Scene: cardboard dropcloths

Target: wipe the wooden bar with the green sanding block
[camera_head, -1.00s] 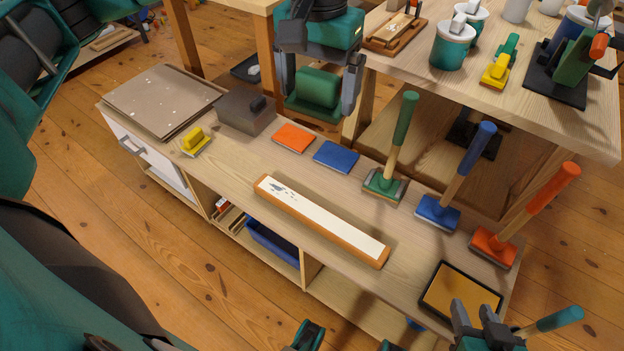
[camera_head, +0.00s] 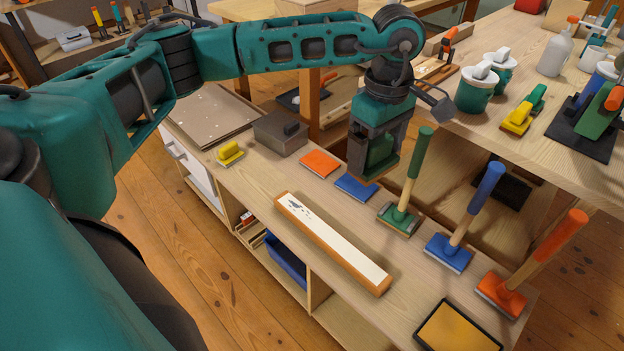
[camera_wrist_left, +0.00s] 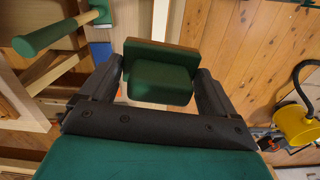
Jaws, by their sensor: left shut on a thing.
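The wooden bar (camera_head: 330,243) lies on the workbench in the head view, a long orange-brown bar with a white top face and dark specks near its far left end. My left gripper (camera_head: 373,165) is above the bench, behind the bar and over the blue pad. It is shut on the green sanding block (camera_head: 379,152), which is held clear of the bar. In the left wrist view the green block (camera_wrist_left: 160,80) sits between the two dark fingers, with a brown layer along its outer edge. My right gripper is out of view.
A green-handled tool (camera_head: 413,180), a blue one (camera_head: 470,218) and an orange one (camera_head: 532,262) stand upright right of the bar. An orange pad (camera_head: 320,163), a blue pad (camera_head: 352,188), a yellow block (camera_head: 229,153) and a grey box (camera_head: 281,132) lie behind it.

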